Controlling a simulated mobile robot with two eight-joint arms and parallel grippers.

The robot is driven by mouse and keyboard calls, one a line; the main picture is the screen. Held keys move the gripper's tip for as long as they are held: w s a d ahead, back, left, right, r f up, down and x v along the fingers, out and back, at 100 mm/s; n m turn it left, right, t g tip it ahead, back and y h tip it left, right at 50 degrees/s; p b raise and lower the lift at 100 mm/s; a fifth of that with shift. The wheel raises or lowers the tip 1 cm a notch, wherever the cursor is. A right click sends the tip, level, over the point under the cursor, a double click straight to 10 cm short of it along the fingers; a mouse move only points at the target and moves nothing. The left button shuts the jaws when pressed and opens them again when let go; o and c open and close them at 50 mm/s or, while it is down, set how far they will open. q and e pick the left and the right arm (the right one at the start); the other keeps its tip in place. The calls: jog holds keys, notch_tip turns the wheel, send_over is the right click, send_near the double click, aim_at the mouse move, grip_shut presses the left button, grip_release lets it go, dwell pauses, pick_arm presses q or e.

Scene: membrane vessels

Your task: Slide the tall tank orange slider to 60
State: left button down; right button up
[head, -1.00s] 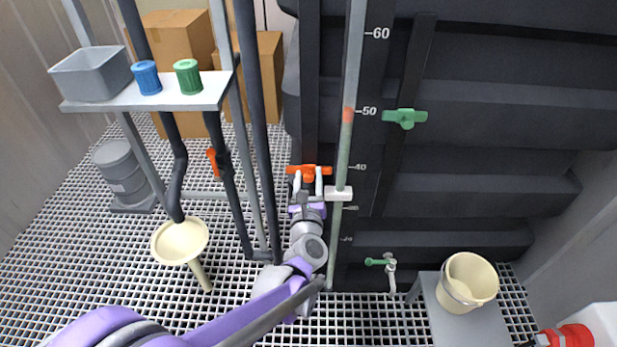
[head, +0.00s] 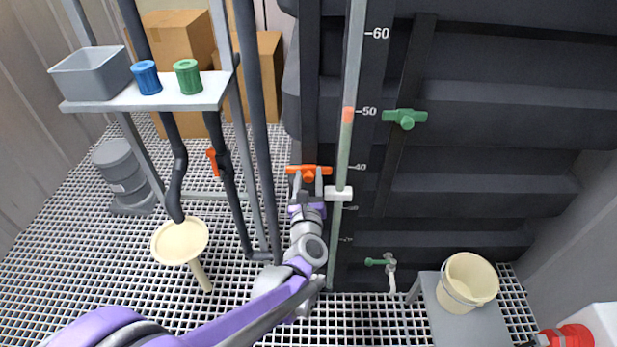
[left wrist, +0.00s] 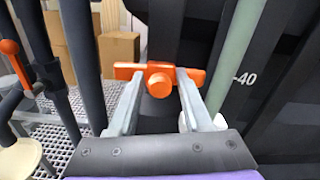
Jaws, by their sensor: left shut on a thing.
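The tall dark tank (head: 470,150) fills the right of the head view, with a scale marked 40, 50 and 60. The orange slider (head: 309,169) sits on the dark rail left of the scale, level with about 40. In the left wrist view the slider (left wrist: 158,80) is a crossbar with a round knob. My left gripper (head: 309,180) is shut on the slider, its fingers on either side of the knob. A green slider (head: 405,118) sits on another rail at the right, a little below 50. My right gripper is not in view.
A pale sight tube with a red mark (head: 348,114) and a white bracket (head: 339,194) runs close right of my gripper. Dark pipes (head: 255,130) stand to its left. A shelf (head: 160,100) holds a grey bin and two small cups. A funnel (head: 180,241) stands lower left.

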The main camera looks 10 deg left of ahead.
aim_at(309, 33)
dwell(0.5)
pick_arm(q)
notch_tip(309, 33, up, 19)
jog(key=p, duration=1.3)
jog(key=shift+f, duration=0.1)
notch_tip(309, 33, up, 15)
jog(key=p, duration=1)
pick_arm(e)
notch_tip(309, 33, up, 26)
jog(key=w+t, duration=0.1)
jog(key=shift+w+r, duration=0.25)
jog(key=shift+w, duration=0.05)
pick_arm(q)
jog(key=c, duration=0.6)
grip_release()
jog(key=shift+s, duration=0.1)
jog(key=s+d, duration=0.1)
jog(key=s, duration=0.9)
jog(key=shift+s+d+b, duration=0.3)
jog(key=shift+b, duration=0.1)
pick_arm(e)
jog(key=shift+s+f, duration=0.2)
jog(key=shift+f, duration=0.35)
